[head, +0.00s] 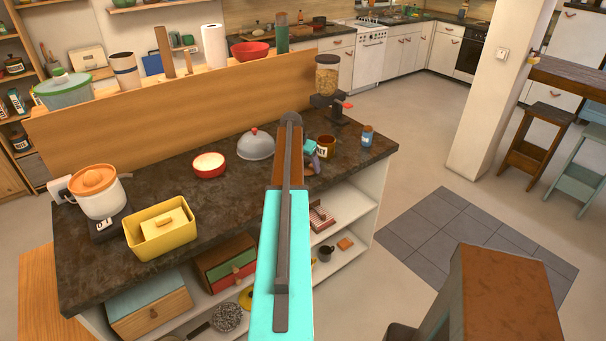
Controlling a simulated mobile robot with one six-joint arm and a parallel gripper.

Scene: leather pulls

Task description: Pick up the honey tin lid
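A brown tin (326,146) stands on the dark counter, with a pale label whose visible letters end in "NY". Its left side is partly covered by the end of my arm. I cannot make out whether a lid sits on it, and no separate honey tin lid is clear in view. My gripper (312,161) is just left of the tin, low over the counter. It is small and partly hidden behind my arm, so its fingers' opening does not show.
A grey dome with a red knob (256,144), a red bowl (209,166), a yellow box (161,231) and an orange-lidded pot (98,193) stand left on the counter (200,212). A coffee grinder (328,85) and a blue jar (367,136) stand near the tin. A wooden panel (150,110) backs the counter.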

